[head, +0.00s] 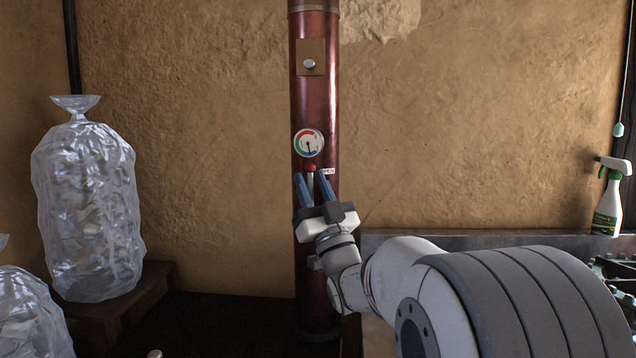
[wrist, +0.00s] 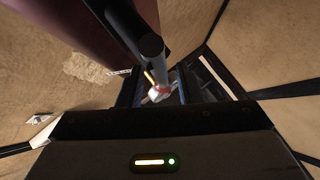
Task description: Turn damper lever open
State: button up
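A dark red pipe (head: 316,90) stands against the clay wall in the head view. The damper lever (head: 311,181) is on its front, a short pale bar with a red knob at the top, pointing up just below a round gauge (head: 308,143). A small white label that seems to read OPEN (head: 327,171) is right of the knob. My gripper (head: 313,177) reaches up from below, its two blue fingers apart, one on each side of the lever. In the wrist view a grey rod (wrist: 152,48) shows between the spread fingers. I cannot tell whether either finger touches the lever.
A brown plate with a round knob (head: 309,63) is higher on the pipe. Clear bags (head: 88,205) stand at the left on a dark wooden stand (head: 152,292). A spray bottle (head: 608,200) stands at the far right. The wall beside the pipe is clear.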

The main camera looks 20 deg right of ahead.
jog(key=v, duration=0.7)
jog(key=shift+s, duration=0.15)
